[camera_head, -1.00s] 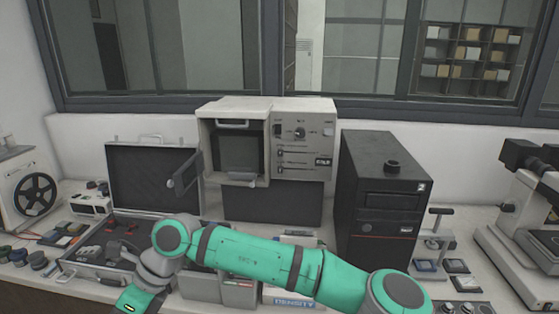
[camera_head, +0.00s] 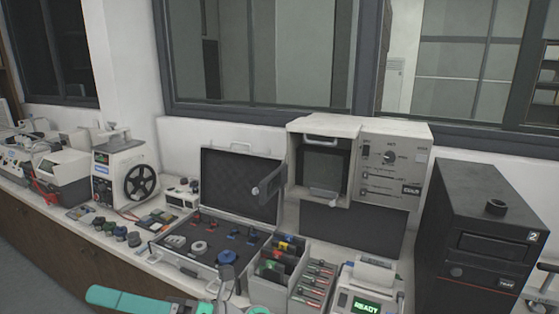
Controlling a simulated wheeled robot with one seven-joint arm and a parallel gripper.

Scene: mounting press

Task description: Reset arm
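Only small parts of my arm show at the bottom edge: a teal link (camera_head: 140,301) at the lower left and a bit of teal near the bottom middle. My gripper's fingers are out of the frame, so I cannot see what they hold. The press-like beige machine (camera_head: 398,150) stands on the counter at centre right. Its chamber (camera_head: 325,165) is open and dark, with the small door (camera_head: 268,188) swung out to the left.
An open black case (camera_head: 240,182) with tools stands left of the machine. In front are a divided box (camera_head: 277,272) and a small printer (camera_head: 368,285) reading READY. A black tower (camera_head: 478,232) stands right. A reel device (camera_head: 122,172) and dark knobs (camera_head: 118,234) are farther left.

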